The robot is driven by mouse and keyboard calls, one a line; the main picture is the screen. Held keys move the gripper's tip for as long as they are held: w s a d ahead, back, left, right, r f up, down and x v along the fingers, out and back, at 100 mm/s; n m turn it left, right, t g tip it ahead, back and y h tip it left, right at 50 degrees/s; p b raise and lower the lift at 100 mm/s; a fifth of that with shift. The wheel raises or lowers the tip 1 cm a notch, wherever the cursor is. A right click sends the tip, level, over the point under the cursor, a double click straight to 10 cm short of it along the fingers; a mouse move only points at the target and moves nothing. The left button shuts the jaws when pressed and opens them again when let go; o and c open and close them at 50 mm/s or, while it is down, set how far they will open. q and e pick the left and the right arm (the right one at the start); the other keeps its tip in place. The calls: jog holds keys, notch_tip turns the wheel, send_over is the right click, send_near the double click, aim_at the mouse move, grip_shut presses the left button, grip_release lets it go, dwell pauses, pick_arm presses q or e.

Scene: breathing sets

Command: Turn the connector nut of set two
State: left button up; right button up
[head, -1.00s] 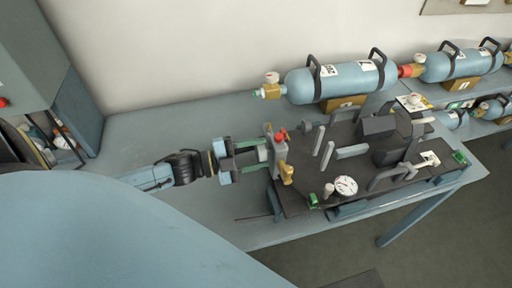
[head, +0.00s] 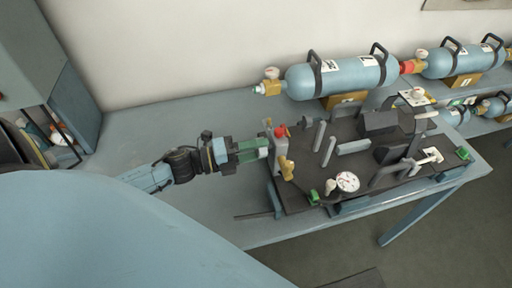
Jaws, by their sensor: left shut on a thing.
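A breathing set with a dark base plate (head: 297,201) lies on the bench. At its left end stands a grey block (head: 268,136) with a red knob (head: 281,132) and a brass lever (head: 287,168). My left gripper (head: 256,149) comes in from the left and is shut at the pale green connector nut (head: 263,152) on the block's left side. The fingers cover most of the nut. The set's number cannot be read. My right gripper is not in view.
A blue cylinder (head: 340,79) with black handles lies behind the set, and another cylinder (head: 462,65) lies further right. A round gauge (head: 347,182) sits at the set's front. A cabinet (head: 76,115) stands at the left. The bench (head: 150,128) is clear behind my left arm.

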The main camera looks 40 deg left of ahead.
pick_arm(q)
jog(key=shift+m, duration=0.6)
jog(key=o, duration=1)
jog(key=b+v, duration=0.1)
jog(key=v, duration=1.2)
jog(key=shift+s+a+b, duration=0.15)
jog(key=shift+s+b, duration=0.05)
jog(key=shift+b, duration=0.2)
